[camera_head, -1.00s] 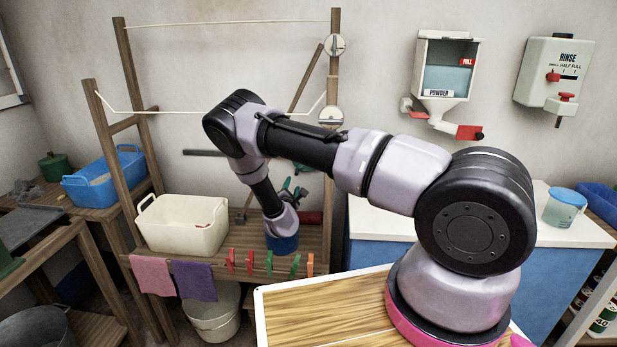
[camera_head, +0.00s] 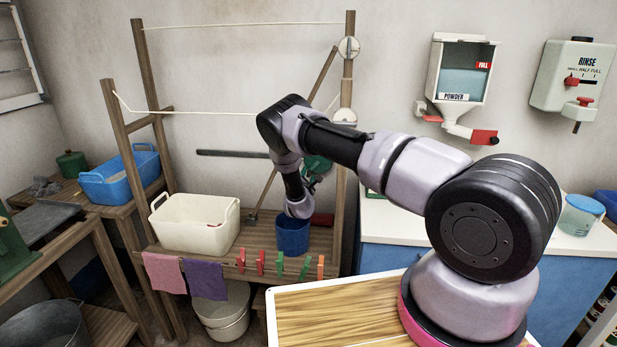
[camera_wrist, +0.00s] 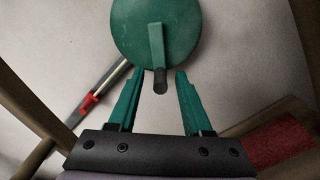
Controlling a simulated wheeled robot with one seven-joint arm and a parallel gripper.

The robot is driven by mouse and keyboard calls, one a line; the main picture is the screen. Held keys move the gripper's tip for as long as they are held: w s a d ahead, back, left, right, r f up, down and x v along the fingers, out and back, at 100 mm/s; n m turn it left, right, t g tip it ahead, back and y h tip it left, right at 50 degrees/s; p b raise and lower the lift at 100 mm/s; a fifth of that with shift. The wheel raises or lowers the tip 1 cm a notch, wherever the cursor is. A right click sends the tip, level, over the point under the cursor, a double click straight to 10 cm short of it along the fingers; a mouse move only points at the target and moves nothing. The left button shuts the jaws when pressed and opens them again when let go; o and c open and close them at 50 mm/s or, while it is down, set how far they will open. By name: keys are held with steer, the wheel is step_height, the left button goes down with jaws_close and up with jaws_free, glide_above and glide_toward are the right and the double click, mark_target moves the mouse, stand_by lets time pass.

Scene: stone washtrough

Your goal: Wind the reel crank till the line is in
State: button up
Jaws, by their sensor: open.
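The reel is a green disc (camera_wrist: 150,22) with a green crank arm (camera_wrist: 156,45) hanging down, ending in a dark handle (camera_wrist: 160,81). In the head view the reel (camera_head: 317,164) is on the frame's right side, partly behind my arm. My gripper (camera_wrist: 160,72) is open, its two green fingers on either side of the handle in the wrist view. Gaps show on both sides; whether the handle is at finger depth I cannot tell. The line (camera_head: 190,112) runs between the wooden posts, with another line (camera_head: 240,24) above. Its route to the reel is hidden.
A cream tub (camera_head: 196,238) and a blue bucket (camera_head: 292,242) stand on the bench below. Coloured pegs (camera_head: 281,264) and cloths (camera_head: 203,277) hang at its front edge. A wooden post (camera_head: 345,200) stands close right of my gripper. A diagonal brace (camera_head: 322,75) is near it.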

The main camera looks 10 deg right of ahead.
jaws_close()
steer(key=shift+a, duration=0.1)
